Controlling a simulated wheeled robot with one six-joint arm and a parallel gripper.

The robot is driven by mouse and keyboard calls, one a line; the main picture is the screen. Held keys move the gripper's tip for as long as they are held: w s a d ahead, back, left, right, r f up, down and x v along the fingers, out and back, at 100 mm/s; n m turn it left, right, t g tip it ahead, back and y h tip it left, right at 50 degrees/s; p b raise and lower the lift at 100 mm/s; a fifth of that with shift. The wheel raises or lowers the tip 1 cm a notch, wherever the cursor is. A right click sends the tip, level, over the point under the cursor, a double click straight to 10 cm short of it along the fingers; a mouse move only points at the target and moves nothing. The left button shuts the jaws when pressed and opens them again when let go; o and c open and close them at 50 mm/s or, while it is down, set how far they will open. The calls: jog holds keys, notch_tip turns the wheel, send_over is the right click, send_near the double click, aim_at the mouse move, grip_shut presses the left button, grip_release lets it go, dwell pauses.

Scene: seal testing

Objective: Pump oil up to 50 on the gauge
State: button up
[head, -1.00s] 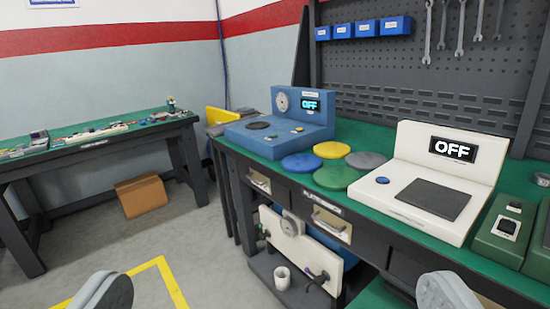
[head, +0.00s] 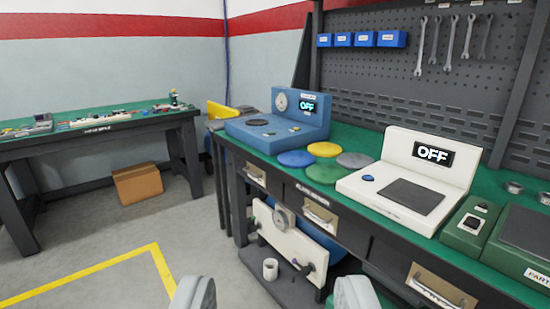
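A white panel (head: 291,236) with a round gauge (head: 284,218) stands on a low shelf under the green-topped bench. Its gauge reading is too small to tell. Dark fittings sit at the panel's left and right, and a white cup (head: 270,269) stands on the shelf before it. I cannot tell which part is the pump. A blue machine (head: 278,121) on the bench has another round dial (head: 281,102) and a display reading OFF. My gripper (head: 275,293) is open and empty, its two grey fingertips apart at the bottom edge, in front of the shelf.
A white device (head: 460,180) reading OFF and coloured discs (head: 325,149) lie on the bench (head: 365,196). Green boxes (head: 469,222) stand at right. A second table (head: 90,143) and a cardboard box (head: 138,184) are at left. The floor (head: 100,240) between is clear.

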grip_shut()
dwell(1.2)
